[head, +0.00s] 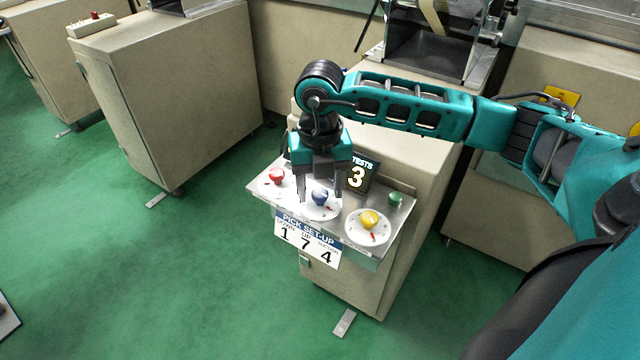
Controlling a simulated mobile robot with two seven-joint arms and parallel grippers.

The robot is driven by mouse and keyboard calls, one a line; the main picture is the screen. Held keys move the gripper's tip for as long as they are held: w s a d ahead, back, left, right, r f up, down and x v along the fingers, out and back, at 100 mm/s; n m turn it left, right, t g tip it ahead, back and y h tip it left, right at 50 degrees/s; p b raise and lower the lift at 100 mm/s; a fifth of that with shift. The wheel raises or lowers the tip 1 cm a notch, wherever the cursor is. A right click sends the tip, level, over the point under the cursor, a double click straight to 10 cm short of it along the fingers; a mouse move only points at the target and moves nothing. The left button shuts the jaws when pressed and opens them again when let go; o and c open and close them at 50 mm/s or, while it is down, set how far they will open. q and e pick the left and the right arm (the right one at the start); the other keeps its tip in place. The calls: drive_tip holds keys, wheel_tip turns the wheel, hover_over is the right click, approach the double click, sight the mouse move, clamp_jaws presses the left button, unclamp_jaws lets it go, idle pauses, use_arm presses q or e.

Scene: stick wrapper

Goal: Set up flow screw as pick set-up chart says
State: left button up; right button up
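A white pick set-up chart (307,241) hangs on the front of a small panel (262,181) and reads 1, 7, 4. Its small headings are too small to read surely. On the panel stand a red knob (277,175), a blue knob (320,197) and a yellow knob (369,219), each on a white round dial. Which one is the flow screw I cannot tell. My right gripper (319,198) points down over the blue knob, its two fingers apart on either side with gaps showing. Dial marks are too small to read. My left gripper is not in view.
A dark display (358,175) reading "TESTS 3" stands behind the blue dial, close to my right gripper. A green button (396,199) is at the panel's right. The beige cabinet (342,282) carries the panel. Open green floor (150,270) lies to the left.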

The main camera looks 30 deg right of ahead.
sight(319, 193)
wheel_tip(319, 193, up, 13)
drive_tip(key=p, duration=0.2)
drive_tip(key=shift+p, duration=0.4)
drive_tip(key=shift+a+f, duration=0.1)
idle(0.4)
